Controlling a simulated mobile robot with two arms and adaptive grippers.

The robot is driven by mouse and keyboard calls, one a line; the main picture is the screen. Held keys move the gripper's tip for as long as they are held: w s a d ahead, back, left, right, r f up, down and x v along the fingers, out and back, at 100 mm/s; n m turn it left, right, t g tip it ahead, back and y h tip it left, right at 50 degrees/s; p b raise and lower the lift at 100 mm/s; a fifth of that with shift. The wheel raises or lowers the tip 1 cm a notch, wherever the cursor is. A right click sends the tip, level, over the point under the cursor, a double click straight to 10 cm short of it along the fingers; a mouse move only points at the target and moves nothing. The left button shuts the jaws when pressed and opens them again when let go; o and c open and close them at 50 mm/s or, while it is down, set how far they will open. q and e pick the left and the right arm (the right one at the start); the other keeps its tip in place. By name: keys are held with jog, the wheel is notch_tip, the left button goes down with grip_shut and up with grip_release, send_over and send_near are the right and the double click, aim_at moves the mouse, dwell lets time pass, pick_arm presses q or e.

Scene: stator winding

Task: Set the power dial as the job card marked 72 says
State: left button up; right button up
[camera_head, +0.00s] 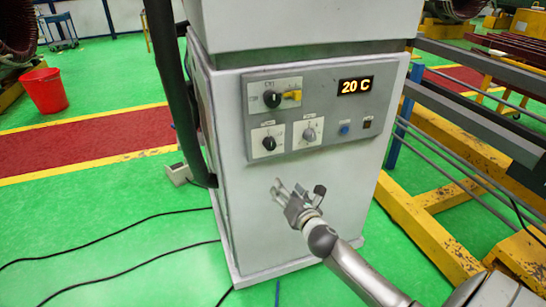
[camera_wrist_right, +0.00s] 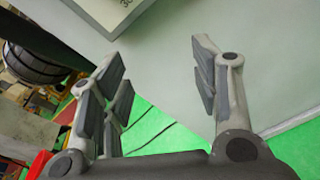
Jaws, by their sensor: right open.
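A white machine cabinet (camera_head: 300,205) stands in the middle with a grey control panel (camera_head: 350,100). The panel carries a black knob with a yellow part (camera_head: 272,99) at upper left, a black dial (camera_head: 269,143) at lower left and a grey dial (camera_head: 309,135) beside it. A lit display (camera_head: 355,86) reads 20 C. The labels are too small to read, and I see no job card marked 72. My right gripper (camera_head: 297,191) is open and empty in front of the cabinet, below the panel; its spread fingers show in the wrist view (camera_wrist_right: 163,85). My left gripper is not in view.
A blue button (camera_head: 344,129) and a dark switch (camera_head: 367,124) sit right of the dials. Yellow and grey racks (camera_head: 430,220) crowd the right. Black cables (camera_head: 100,237) lie on the green floor; a red bucket (camera_head: 45,91) stands far left.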

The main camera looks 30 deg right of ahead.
notch_tip(320, 180, up, 5)
jog(key=n, duration=0.2)
jog(key=n+t, duration=0.1)
jog(key=t, duration=0.1)
send_near(272, 147)
jog(key=a+x, duration=0.1)
jog(key=x, duration=0.6)
jog(key=shift+w+d+r+p, duration=0.15)
jog(key=shift+w+d+p, duration=0.2)
jog(key=shift+d, duration=0.15)
jog(key=shift+w+d, duration=0.15)
jog(key=shift+w, duration=0.3)
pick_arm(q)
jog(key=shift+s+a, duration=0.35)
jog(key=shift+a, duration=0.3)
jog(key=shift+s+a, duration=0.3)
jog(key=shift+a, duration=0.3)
pick_arm(e)
jog(key=shift+w, duration=0.1)
jog(key=c, duration=1)
jog(key=shift+c, duration=0.2)
